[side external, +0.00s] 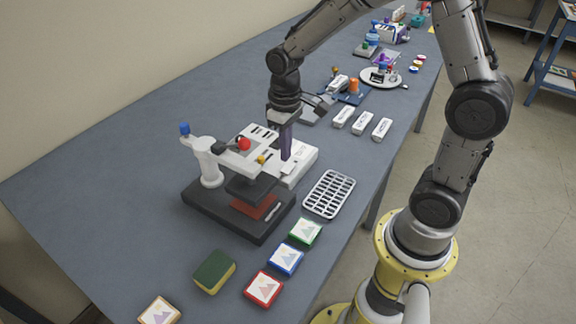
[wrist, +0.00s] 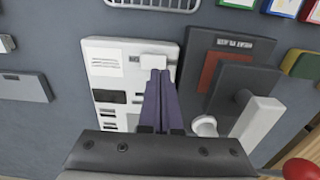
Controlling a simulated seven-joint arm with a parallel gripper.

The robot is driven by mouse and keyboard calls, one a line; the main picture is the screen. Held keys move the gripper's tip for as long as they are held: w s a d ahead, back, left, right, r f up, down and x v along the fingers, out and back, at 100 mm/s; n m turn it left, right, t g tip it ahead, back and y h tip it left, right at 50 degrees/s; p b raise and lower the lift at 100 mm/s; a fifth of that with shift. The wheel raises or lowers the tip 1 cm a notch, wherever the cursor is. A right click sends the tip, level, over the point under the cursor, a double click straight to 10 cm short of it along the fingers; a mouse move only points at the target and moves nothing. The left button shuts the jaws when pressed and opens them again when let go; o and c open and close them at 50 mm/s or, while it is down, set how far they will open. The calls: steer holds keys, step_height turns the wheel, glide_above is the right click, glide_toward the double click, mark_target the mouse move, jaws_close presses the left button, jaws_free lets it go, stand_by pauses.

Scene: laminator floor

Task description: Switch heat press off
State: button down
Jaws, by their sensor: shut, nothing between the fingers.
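The heat press has a dark base (side external: 222,212), a white post and arm (side external: 208,165), a red ball (side external: 243,144) and a red-brown pad (side external: 254,206). A white control box (side external: 303,163) stands beside it; the wrist view shows the box's panel (wrist: 105,66) with dark and white details. My gripper (side external: 286,157) is shut and empty, its purple fingers pointing down at the box. In the wrist view the fingertips (wrist: 159,76) are at a small white block (wrist: 153,60) on the box. I cannot tell whether they touch it or which way any switch is set.
A white grid tray (side external: 329,194) and several coloured picture blocks (side external: 285,260) lie in front of the press. A green-and-yellow block (side external: 214,271) lies nearby. White labelled boxes (side external: 362,123) stand beyond. The left part of the table (side external: 90,210) is clear.

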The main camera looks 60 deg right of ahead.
steer(key=shift+r, duration=1.75)
step_height(320, 180, up, 6)
steer(key=t, duration=0.2)
glide_above(285, 170)
steer(key=s, duration=0.1)
steer(key=s+a+r+t, duration=0.1)
steer(key=s+r+t, duration=0.1)
steer(key=s+r, duration=0.3)
steer(key=s+a+t, duration=0.1)
steer(key=s, duration=1)
steer(key=shift+s+f+t, duration=0.15)
steer(key=shift+f+t, duration=0.15)
steer(key=shift+f, duration=0.1)
steer(key=shift+a, duration=0.1)
